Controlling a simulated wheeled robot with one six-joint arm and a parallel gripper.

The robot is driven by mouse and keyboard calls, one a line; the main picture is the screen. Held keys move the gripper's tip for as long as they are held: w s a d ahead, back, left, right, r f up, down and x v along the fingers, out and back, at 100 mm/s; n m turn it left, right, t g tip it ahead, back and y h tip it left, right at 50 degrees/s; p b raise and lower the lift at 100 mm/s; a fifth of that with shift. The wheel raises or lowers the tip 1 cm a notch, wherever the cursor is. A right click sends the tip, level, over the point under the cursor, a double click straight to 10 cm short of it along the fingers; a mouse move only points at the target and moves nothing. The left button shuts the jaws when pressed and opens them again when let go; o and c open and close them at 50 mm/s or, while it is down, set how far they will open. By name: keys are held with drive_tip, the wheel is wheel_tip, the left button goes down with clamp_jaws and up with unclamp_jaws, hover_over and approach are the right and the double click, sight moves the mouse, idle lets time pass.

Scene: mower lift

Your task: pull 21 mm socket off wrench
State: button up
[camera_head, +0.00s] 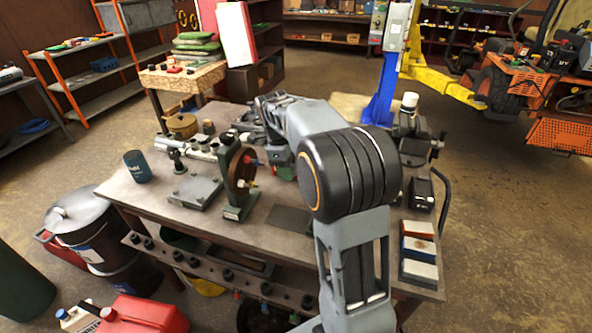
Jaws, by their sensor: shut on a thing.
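My arm rises from the bottom and bends at a large dark joint, then reaches away over the workbench (160,205). My gripper (250,135) is at the far end of the arm, low over the back of the bench, small and partly hidden by my own links. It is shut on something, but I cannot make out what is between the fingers. I cannot pick out the wrench or the 21 mm socket with certainty. A dark green upright stand (236,180) with a round wheel and coloured knobs stands in front of the gripper.
A flat metal plate fixture (195,191) and a blue cup (137,166) are on the left of the bench. A dark vise (418,145) and colored boxes (419,250) are on the right. A dark mat (290,219) lies near the front edge.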

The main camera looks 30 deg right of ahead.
drive_tip(key=shift+r, duration=0.1)
drive_tip(key=shift+r+p, duration=3.45)
drive_tip(key=shift+r, duration=1.05)
